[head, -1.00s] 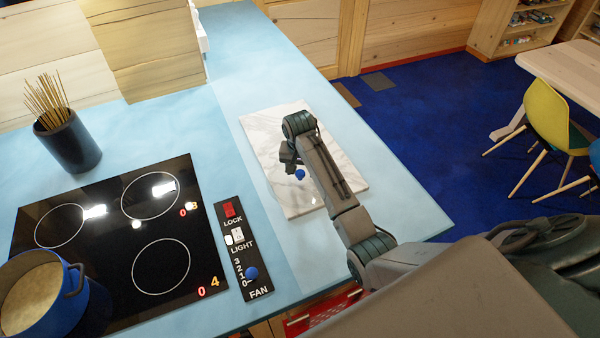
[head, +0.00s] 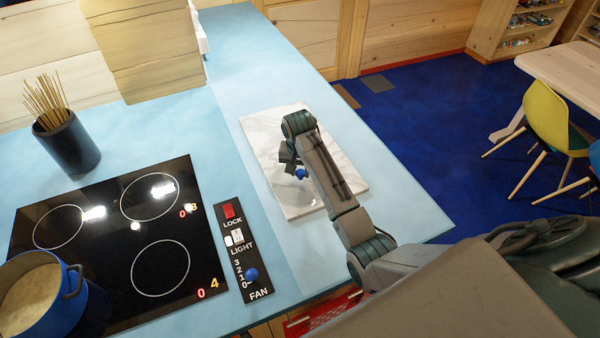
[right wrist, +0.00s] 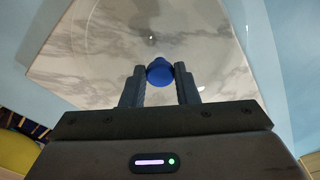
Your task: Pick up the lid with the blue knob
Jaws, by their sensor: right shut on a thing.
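The lid's round blue knob (head: 300,174) shows over the marble board, beside my right forearm. In the right wrist view the knob (right wrist: 159,72) sits between the two fingertips. My right gripper (right wrist: 160,76) is shut on it, with a finger against each side. The lid's body looks clear, and its rim is hard to make out against the marble. I cannot tell whether the lid touches the board. In the head view my right gripper (head: 295,171) is partly hidden by my forearm. My left gripper is not in view.
The white marble board (head: 262,136) lies on the light blue counter (head: 225,75). Left of it are a control panel (head: 241,262), a black cooktop (head: 105,205), a blue pot (head: 75,310) and a dark holder of sticks (head: 70,147). The counter behind the board is clear.

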